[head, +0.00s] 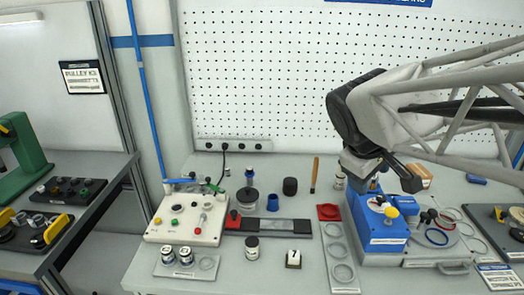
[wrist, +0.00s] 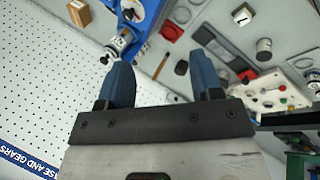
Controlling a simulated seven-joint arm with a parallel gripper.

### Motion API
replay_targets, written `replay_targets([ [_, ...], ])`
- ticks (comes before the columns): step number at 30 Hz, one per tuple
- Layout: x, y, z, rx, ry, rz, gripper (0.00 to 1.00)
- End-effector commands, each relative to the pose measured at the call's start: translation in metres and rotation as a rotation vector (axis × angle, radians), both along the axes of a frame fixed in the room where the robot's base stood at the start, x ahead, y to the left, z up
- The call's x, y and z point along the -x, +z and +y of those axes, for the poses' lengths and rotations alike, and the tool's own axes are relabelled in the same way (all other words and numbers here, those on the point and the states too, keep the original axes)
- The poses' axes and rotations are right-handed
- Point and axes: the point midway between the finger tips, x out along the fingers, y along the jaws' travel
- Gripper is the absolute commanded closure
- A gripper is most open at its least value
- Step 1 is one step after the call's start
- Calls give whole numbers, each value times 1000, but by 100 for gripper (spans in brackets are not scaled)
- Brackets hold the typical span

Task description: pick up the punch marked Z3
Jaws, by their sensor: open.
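My gripper (head: 383,178) is open and empty above the rear of the blue machine in the head view. Its two blue fingers are spread apart in the wrist view (wrist: 162,75). A small pale cylinder with dark markings (wrist: 117,43) stands beside the blue machine, near the left finger in the wrist view. A similar small cylinder (head: 340,181) shows left of my gripper in the head view. Two marked cylinders (head: 177,254) stand in a grey holder at the front left, and another (head: 252,249) stands beside it. I cannot read Z3 on any of them.
The blue machine (head: 384,247) stands below my gripper, with a wooden block (head: 419,174) behind it. A red tray (head: 329,212), a wooden-handled tool (head: 314,174) and a white control box (head: 186,222) lie to the left. A pegboard (head: 300,75) bounds the back.

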Motion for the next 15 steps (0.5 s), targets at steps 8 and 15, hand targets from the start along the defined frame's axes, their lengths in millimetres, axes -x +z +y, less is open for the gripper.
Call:
replay_targets([
  [8, -92, 10, 28, 285, 360, 41, 40],
  [15, -169, 13, 70, 539, 669, 82, 40],
])
